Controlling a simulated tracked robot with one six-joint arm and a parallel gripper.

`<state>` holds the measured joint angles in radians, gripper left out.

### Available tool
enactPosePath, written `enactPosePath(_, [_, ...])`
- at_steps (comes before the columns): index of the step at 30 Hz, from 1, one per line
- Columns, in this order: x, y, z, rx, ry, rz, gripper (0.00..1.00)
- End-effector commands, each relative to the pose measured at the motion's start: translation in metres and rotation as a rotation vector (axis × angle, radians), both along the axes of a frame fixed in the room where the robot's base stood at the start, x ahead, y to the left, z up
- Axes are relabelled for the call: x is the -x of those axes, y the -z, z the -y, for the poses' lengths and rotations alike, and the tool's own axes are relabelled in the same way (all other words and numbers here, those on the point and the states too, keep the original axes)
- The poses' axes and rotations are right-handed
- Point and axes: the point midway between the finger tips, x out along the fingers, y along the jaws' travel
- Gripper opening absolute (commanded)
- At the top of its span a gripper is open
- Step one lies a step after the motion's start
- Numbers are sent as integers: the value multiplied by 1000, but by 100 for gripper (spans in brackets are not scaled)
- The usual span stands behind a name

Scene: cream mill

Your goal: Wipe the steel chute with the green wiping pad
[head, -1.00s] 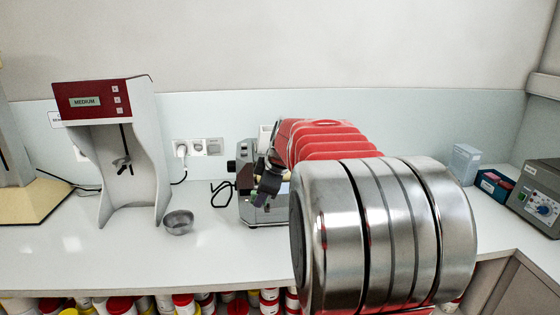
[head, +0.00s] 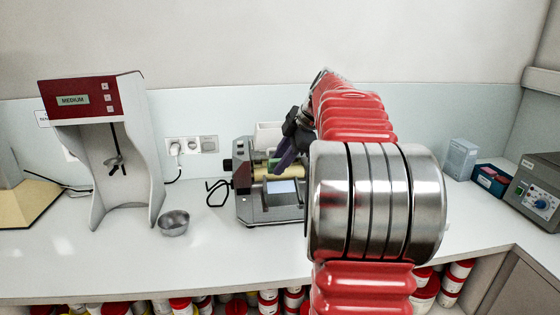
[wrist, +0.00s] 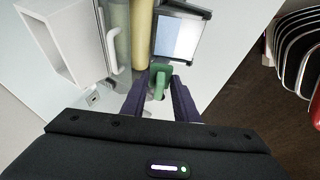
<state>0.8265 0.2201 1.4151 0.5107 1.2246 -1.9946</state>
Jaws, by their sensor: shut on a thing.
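The green wiping pad (wrist: 161,74) is between the purple fingers of my gripper (wrist: 160,92) in the wrist view, and my gripper is shut on it. The steel chute (wrist: 180,36) is a framed, pale, shiny plate just beyond the pad; it also shows on the front of the grey mill (head: 243,208) in the head view (head: 284,190). In the head view my gripper (head: 281,168) hangs over the mill, behind the chute. The pad's edge comes close to the chute's near corner; I cannot tell if they touch.
A yellow roller (wrist: 143,28) lies beside the chute, with a white box (wrist: 62,35) farther left. A metal bowl (head: 174,223) and a red-topped mixer (head: 95,100) stand left on the counter. A grey device (head: 540,190) stands right. The counter front is clear.

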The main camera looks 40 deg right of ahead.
Motion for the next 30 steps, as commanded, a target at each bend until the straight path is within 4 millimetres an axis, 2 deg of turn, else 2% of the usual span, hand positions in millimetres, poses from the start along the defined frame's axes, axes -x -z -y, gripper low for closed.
enactPosePath(8, [-4, 13, 4, -2, 2, -1, 9])
enactPosePath(30, [-25, 70, 19, -2, 3, -2, 9])
